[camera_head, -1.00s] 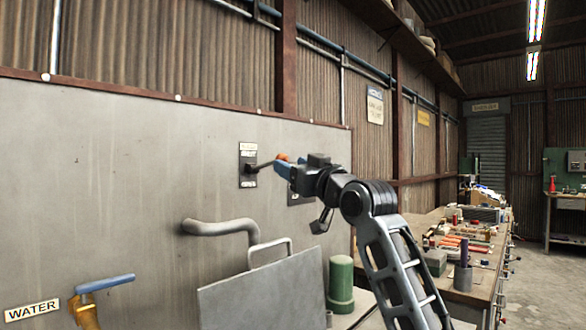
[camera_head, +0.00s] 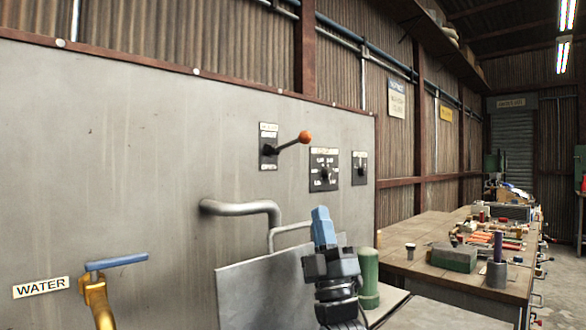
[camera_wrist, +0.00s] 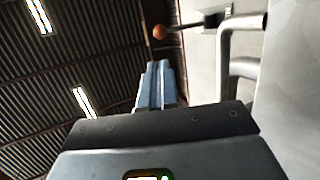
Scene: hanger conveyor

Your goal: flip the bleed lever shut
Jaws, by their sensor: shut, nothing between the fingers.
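A black lever with an orange knob (camera_head: 305,137) sticks out of a small labelled plate (camera_head: 268,158) on the grey panel. Its arm points right and slightly upward in the head view; the plate's lettering is too small to read. In the wrist view the orange knob (camera_wrist: 159,32) shows above my fingertips, with clear space between. My gripper (camera_head: 321,212) is shut and empty, its blue fingers pointing up, below and to the right of the knob in the head view. A yellow valve with a blue handle (camera_head: 116,262) stands at lower left beside a WATER label (camera_head: 41,287).
Two dial plates (camera_head: 324,170) sit right of the lever. A bent grey pipe (camera_head: 240,208) and a tilted metal sheet (camera_head: 245,290) are below it. A green cylinder (camera_head: 369,278) stands near my gripper. A cluttered workbench (camera_head: 420,262) lies to the right.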

